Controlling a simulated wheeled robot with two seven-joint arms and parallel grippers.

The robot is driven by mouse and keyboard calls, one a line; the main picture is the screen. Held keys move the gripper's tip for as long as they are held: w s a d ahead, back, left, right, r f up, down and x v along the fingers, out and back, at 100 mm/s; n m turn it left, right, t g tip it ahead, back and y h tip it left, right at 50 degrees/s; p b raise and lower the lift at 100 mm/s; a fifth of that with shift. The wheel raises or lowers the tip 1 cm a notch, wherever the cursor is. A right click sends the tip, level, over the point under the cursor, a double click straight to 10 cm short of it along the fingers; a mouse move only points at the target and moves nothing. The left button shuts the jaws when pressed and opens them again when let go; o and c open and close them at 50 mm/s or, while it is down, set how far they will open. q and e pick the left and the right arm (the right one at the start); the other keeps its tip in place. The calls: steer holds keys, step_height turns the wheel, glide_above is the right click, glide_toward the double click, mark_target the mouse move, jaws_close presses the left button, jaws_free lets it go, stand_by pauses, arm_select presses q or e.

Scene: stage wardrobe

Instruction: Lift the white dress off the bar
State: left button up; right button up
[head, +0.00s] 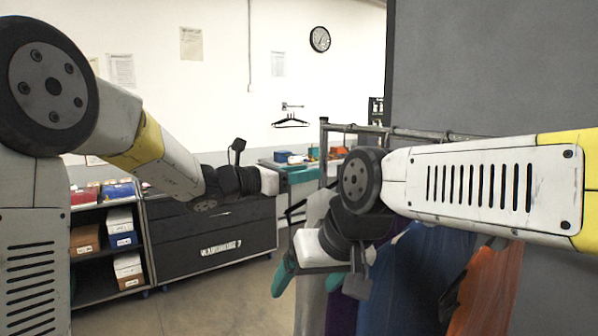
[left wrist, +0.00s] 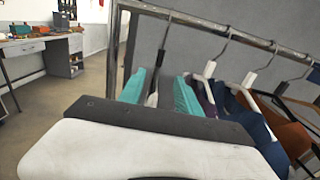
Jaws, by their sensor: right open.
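A pale, whitish garment (head: 311,302), which seems to be the white dress, hangs near the left end of the metal bar (head: 400,132), partly hidden behind my right arm and gripper. In the left wrist view the bar (left wrist: 220,30) runs across the top, and only a thin pale strip shows between teal pieces. My right gripper (head: 328,268) is open in front of the pale garment; I cannot tell whether it touches.
A grey panel (head: 480,65) stands behind the rack. A dark chest (head: 210,240) and shelves with boxes stand left. Floor between is clear.

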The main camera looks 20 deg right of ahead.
mark_target(349, 164)
arm_select(q)
steer(key=shift+x, duration=7.75)
steer(key=shift+r, duration=0.1)
jaws_close()
steer(key=shift+r, duration=0.2)
steer(key=shift+r, duration=1.55)
steer(key=shift+a, duration=0.15)
steer(key=shift+v, duration=3.9)
steer(key=shift+a, duration=0.1)
